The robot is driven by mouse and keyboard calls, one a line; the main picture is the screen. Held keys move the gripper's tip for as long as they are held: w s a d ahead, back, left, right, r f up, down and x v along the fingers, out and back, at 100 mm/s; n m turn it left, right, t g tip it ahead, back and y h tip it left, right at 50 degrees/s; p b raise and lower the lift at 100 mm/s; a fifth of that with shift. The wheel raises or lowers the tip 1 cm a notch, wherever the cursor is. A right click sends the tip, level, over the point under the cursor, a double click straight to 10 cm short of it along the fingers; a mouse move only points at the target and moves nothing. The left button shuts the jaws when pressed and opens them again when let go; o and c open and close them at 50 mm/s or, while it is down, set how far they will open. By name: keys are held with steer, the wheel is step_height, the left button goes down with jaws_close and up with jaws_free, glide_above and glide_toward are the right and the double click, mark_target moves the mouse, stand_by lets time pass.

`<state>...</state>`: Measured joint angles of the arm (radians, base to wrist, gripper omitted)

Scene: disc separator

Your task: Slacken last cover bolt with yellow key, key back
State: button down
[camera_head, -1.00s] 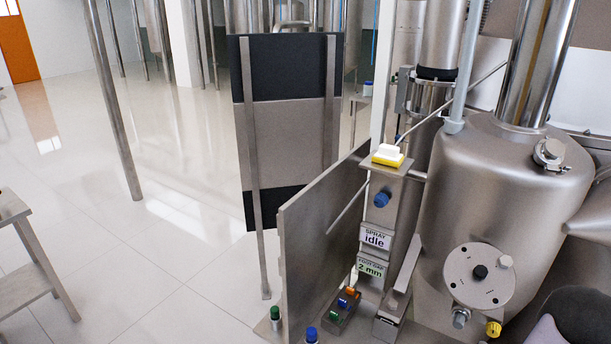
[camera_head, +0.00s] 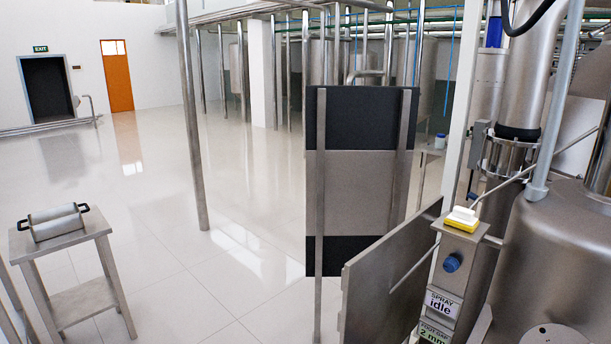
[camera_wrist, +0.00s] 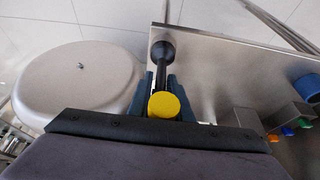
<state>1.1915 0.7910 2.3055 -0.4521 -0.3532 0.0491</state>
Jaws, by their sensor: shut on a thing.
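In the wrist view my gripper (camera_wrist: 160,90) has its dark blue fingers closed around the yellow key (camera_wrist: 163,105). The key's round yellow end faces the camera. A dark shaft with a wider black end (camera_wrist: 162,50) shows beyond the fingers, over the edge of a steel panel; I cannot tell whether it touches anything. In the head view my gripper is not visible.
The steel separator body (camera_head: 550,245) stands at the right. Beside it is a post with a yellow-white block (camera_head: 462,219), a "SPRAY idle" label (camera_head: 441,304) and an upright steel panel (camera_head: 385,275). A small table (camera_head: 80,235) stands left. A round steel lid (camera_wrist: 80,85) lies left of my gripper.

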steer(key=shift+r+p, duration=2.65)
steer(key=shift+r, duration=0.25)
